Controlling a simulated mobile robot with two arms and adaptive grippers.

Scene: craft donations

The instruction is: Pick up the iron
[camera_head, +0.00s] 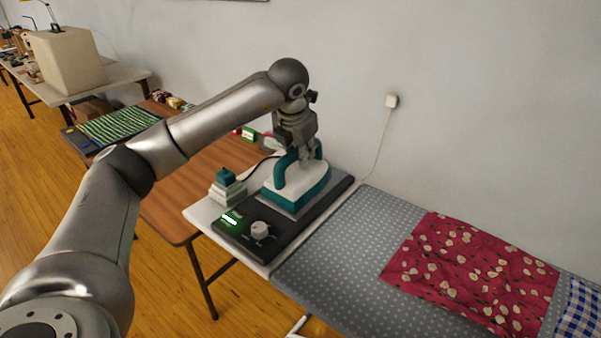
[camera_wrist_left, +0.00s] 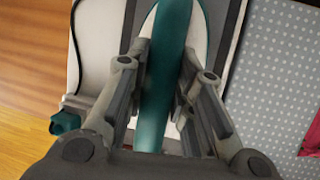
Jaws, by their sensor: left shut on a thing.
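The iron (camera_head: 296,186) is white with a teal base edge and a teal handle. It rests on a dark stand (camera_head: 272,226) with a dial and a lit green display, at the left end of the ironing board. My left gripper (camera_head: 304,156) reaches down from above and is shut on the iron's handle. In the left wrist view the teal handle (camera_wrist_left: 160,85) lies between the two fingers (camera_wrist_left: 158,100). The fingertips partly hide the handle. My right gripper is in neither view.
The grey dotted ironing board (camera_head: 325,270) extends right, with a red floral cloth (camera_head: 470,270) and a blue checked cloth (camera_head: 578,310) on it. A white-and-teal bottle-like item (camera_head: 227,188) stands left of the iron. A brown table (camera_head: 185,195) with a green striped mat (camera_head: 118,123) is behind.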

